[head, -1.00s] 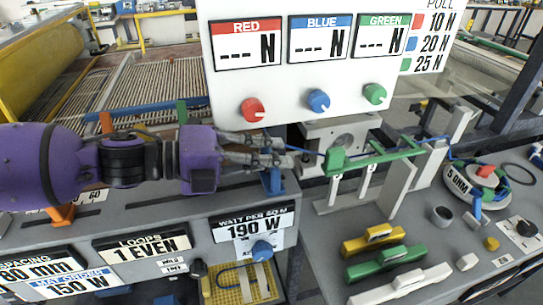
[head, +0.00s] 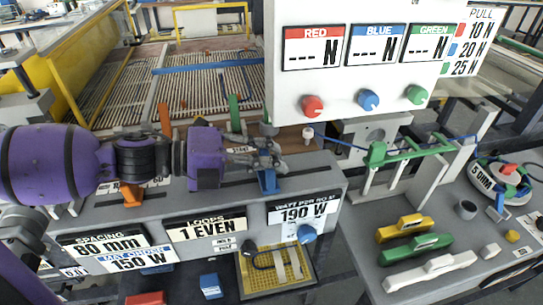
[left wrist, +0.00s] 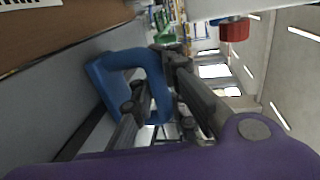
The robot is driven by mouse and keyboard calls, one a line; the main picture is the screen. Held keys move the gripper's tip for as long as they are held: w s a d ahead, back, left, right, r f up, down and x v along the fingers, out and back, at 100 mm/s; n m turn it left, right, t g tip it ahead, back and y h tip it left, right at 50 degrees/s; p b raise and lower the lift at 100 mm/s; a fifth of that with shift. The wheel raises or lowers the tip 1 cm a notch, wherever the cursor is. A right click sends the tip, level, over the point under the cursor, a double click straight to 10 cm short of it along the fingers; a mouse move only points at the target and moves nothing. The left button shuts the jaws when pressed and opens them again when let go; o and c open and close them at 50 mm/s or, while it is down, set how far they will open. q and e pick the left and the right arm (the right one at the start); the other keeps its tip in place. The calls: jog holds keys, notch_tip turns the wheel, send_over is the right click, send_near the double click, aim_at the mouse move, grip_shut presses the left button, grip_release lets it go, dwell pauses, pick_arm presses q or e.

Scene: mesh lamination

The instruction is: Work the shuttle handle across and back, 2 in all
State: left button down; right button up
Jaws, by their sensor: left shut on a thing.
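The blue handle (head: 268,182) stands on the slotted grey bench top, above and left of the 190 W sign. It shows as a blue loop (left wrist: 108,72) in the left wrist view, between the fingers. My left gripper (head: 270,158) is shut on its upper part; the fingers hide some of it. A blue line (head: 340,141) runs from a small white piece (head: 308,133) toward a green clamp (head: 376,153) on the right. My right gripper is not in view.
A white panel (head: 350,85) with red, blue and green knobs stands behind, right of my gripper. An orange post (head: 165,120) and green post (head: 234,112) rise behind the rail. Yellow, green and white blocks lie at right.

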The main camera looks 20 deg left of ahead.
pick_arm(q)
jog(key=shift+w+d+r, duration=0.1)
jog(key=shift+r, duration=0.05)
jog(key=c, duration=1.7)
grip_release()
jog(key=shift+c, duration=0.2)
jog(key=shift+f+v, duration=0.1)
jog(key=shift+v, duration=0.45)
jog(key=shift+f+v, duration=0.15)
jog(key=shift+v, duration=5.4)
jog(key=shift+r, duration=0.2)
